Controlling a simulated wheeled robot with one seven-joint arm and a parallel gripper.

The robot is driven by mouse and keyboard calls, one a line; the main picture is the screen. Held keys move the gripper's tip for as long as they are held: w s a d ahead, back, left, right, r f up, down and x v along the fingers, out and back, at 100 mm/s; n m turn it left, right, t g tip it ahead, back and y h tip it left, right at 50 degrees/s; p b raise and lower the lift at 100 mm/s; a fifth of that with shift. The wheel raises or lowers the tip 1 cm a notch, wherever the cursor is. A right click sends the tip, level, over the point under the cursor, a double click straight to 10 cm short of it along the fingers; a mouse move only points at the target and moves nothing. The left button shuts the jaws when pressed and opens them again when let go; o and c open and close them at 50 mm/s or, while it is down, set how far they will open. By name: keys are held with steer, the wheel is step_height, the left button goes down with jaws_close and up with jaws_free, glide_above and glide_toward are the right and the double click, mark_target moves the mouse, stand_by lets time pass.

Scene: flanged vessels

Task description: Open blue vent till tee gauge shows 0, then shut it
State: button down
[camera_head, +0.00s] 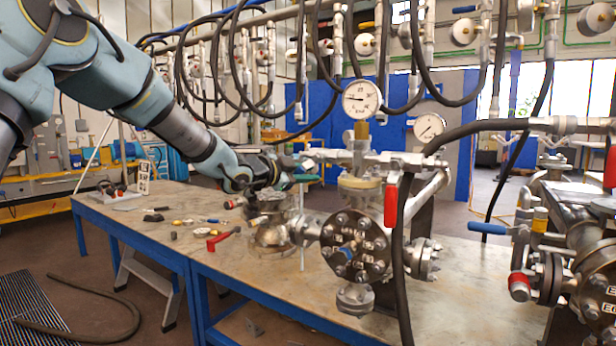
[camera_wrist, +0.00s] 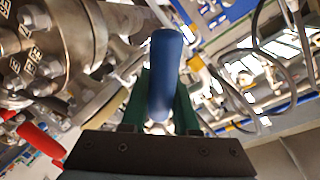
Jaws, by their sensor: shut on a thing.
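In the wrist view the blue vent handle (camera_wrist: 165,68) runs between the green fingers of my gripper (camera_wrist: 160,100), which is shut on it. In the head view my gripper (camera_head: 288,167) reaches the pipework left of the central flanged vessel (camera_head: 355,245); the blue handle cannot be made out there. A round white gauge (camera_head: 361,99) stands on a brass fitting above that vessel, its needle pointing about left. A second gauge (camera_head: 430,127) is to its right, its needle too small to read surely. I cannot tell which one is the tee gauge.
A red-handled lever (camera_head: 391,205) hangs at the vessel's front, beside a black hose (camera_head: 400,270). Another flanged assembly with a blue lever (camera_head: 487,228) stands at right. Loose tools, including a red-handled one (camera_head: 223,239), lie on the bench (camera_head: 160,210). Hoses hang overhead.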

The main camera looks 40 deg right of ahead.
steer(key=c, duration=0.9)
jaws_free()
steer(key=shift+c, duration=0.2)
steer(key=shift+a, duration=0.1)
steer(key=s+a+r+b, duration=0.1)
steer(key=a, duration=0.9)
steer(key=shift+a+r, duration=0.2)
steer(key=shift+r, duration=0.1)
steer(key=shift+s, duration=0.1)
